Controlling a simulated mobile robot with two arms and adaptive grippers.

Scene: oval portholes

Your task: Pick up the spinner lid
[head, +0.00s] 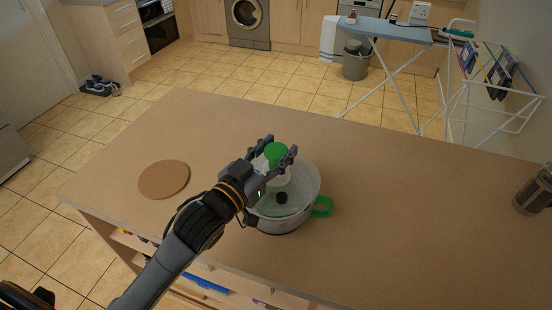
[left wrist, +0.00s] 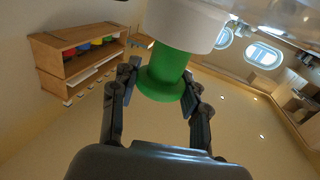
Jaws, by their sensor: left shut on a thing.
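The spinner lid has a green knob (head: 276,153) on a white collar, above the clear salad spinner bowl (head: 279,227) with its green side handle (head: 322,207). My left gripper (head: 281,146) has its two fingers on either side of the green knob and is shut on it. In the left wrist view the green knob (left wrist: 163,75) stands between the fingers (left wrist: 160,88), under the white collar (left wrist: 187,25). I cannot tell whether the lid rests on the bowl or is raised. My right gripper is not in view.
A round cork mat (head: 164,179) lies left of the bowl on the brown counter (head: 420,215). A dark glass press (head: 534,192) stands at the far right. The counter between is clear. A drying rack and ironing board stand beyond.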

